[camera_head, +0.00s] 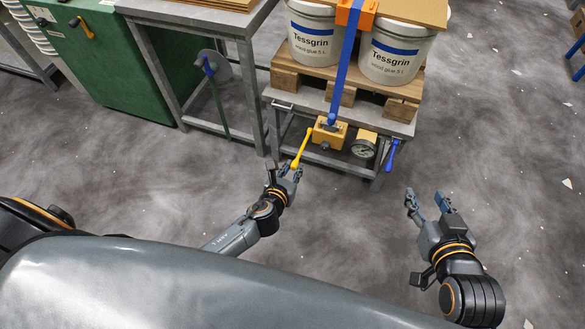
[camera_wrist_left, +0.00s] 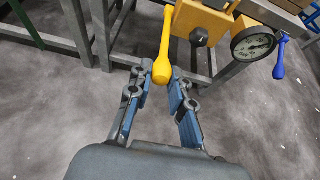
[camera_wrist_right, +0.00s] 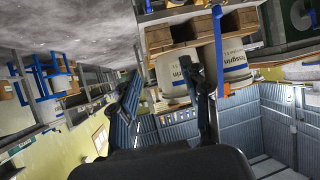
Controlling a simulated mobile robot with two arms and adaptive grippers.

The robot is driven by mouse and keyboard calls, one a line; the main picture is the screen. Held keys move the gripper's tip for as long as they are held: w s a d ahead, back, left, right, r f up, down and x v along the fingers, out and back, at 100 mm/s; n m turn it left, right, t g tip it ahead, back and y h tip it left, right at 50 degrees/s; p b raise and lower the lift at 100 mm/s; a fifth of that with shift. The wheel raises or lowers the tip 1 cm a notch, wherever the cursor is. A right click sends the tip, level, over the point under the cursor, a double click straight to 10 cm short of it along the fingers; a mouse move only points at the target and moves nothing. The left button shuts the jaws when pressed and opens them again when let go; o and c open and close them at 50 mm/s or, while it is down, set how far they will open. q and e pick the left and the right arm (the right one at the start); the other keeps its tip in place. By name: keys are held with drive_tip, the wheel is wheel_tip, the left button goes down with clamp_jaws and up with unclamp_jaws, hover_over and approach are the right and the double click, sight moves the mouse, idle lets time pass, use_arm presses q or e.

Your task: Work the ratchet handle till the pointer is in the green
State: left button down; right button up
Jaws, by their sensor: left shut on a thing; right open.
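The yellow ratchet handle (camera_head: 302,149) sticks out from the yellow ratchet box (camera_head: 328,134) at the front of the grey press bench. My left gripper (camera_head: 284,171) is shut on the handle's thick end, which shows between its fingers in the left wrist view (camera_wrist_left: 162,70). The round gauge (camera_head: 363,149) sits right of the box; it also shows in the left wrist view (camera_wrist_left: 253,44). Its pointer is too small to read against any green band. My right gripper (camera_head: 428,203) is open and empty, well right of the bench.
Two white pails (camera_head: 396,52) of wood glue stand on a wooden pallet (camera_head: 385,98), with a board and blue strap above. A blue lever (camera_head: 391,154) hangs right of the gauge. A green cabinet (camera_head: 120,60) stands left. The floor at right is open.

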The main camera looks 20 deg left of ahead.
use_arm(q)
drive_tip(key=shift+s, duration=0.1)
drive_tip(key=c, duration=2.1)
unclamp_jaws()
drive_tip(key=shift+r+p, duration=0.65)
drive_tip(key=shift+p, duration=0.05)
drive_tip(key=shift+w+r+p, duration=0.45)
drive_tip(key=shift+r+p, duration=0.25)
drive_tip(key=shift+r, duration=0.05)
drive_tip(key=shift+w+r+p, duration=0.25)
drive_tip(key=shift+r+p, duration=0.8)
drive_tip(key=shift+p, duration=0.05)
drive_tip(key=shift+w+r, duration=0.15)
drive_tip(key=shift+r, duration=0.05)
drive_tip(key=shift+p, duration=0.35)
clamp_jaws()
use_arm(e)
drive_tip(key=s+d+f+g+h, duration=0.1)
drive_tip(key=s+d+f+g, duration=0.1)
drive_tip(key=s, duration=0.4)
drive_tip(key=s+d+f+g+h, duration=0.1)
drive_tip(key=s+d+f+g, duration=0.1)
drive_tip(key=s+f+g, duration=0.2)
drive_tip(key=s+g, duration=0.2)
drive_tip(key=s, duration=0.1)
drive_tip(key=shift+d+f+g, duration=0.3)
drive_tip(key=shift+f+g, duration=0.05)
drive_tip(key=shift+g, duration=0.05)
